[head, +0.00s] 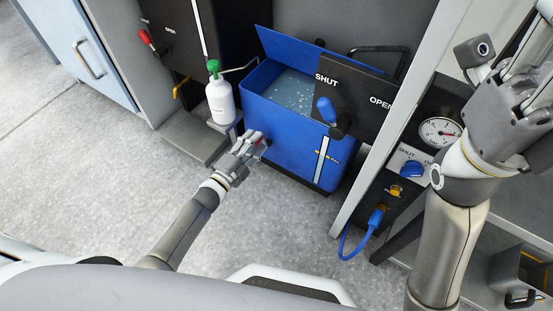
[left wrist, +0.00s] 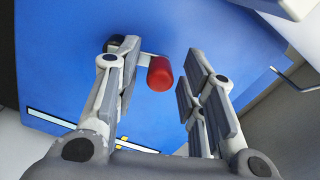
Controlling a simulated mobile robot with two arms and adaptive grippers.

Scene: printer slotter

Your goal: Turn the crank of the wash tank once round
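The blue wash tank (head: 287,133) stands on the floor with its lid up and bubbly liquid inside. Its crank has a red knob (left wrist: 160,74) on a pale arm, with a dark hub (left wrist: 117,43) at the tank wall. In the head view, only a bit of the red knob (head: 260,141) shows behind my fingers. My left gripper (head: 252,143) is at the tank's front face. In the left wrist view its fingers (left wrist: 160,88) are open, with the knob in the gap and space on both sides. My right gripper (head: 534,73) is raised at the right, looks open, and is partly cut off.
A white bottle with a green cap (head: 220,99) stands left of the tank. A SHUT/OPEN panel with a blue-handled lever (head: 327,111) overhangs the tank's right side. A gauge (head: 440,131) and blue hose (head: 374,219) are further right. Floor at the left front is clear.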

